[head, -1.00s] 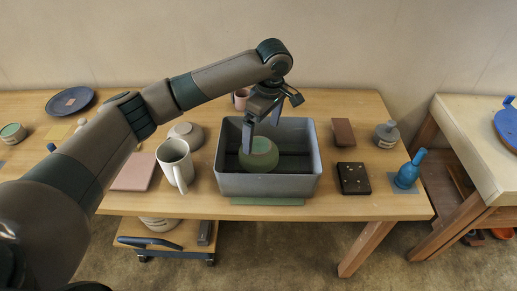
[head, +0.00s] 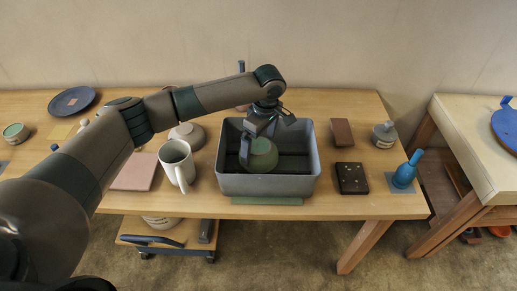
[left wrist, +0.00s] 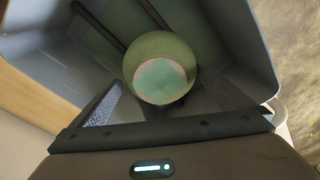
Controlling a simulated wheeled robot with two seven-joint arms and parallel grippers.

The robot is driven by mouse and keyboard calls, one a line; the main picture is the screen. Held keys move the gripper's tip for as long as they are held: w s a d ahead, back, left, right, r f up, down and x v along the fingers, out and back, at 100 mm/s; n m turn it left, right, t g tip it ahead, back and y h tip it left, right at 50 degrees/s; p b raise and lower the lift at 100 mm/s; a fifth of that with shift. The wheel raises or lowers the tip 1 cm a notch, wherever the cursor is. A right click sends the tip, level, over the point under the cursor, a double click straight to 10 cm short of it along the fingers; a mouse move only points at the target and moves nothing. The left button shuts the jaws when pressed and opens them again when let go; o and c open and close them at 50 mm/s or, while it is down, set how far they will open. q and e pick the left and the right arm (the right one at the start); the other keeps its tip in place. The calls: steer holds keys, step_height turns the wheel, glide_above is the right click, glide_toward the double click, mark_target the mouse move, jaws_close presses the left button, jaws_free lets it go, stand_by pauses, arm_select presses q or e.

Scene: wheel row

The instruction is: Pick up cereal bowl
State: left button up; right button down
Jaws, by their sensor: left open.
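A rounded green bowl (head: 264,158) sits inside a grey bin (head: 268,185) on the wooden table. Its paler green round face shows in the left wrist view (left wrist: 160,80), with a light ring around it. I cannot tell surely whether that face is the foot or the inside. My left gripper (head: 258,140) reaches down into the bin from above and is open. In the left wrist view its fingers (left wrist: 166,88) stand on either side of the bowl; contact is not clear. The gripper hides part of the bowl in the head view. My right gripper is not in view.
The bin walls surround the bowl. A white mug (head: 176,163) and a pale bowl (head: 188,134) stand left of the bin. Dark bars (left wrist: 98,25) cross the bin.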

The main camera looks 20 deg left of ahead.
arm_select(q)
steer(key=shift+f, duration=0.9)
steer(key=c, duration=1.4)
steer(key=shift+c, duration=0.3)
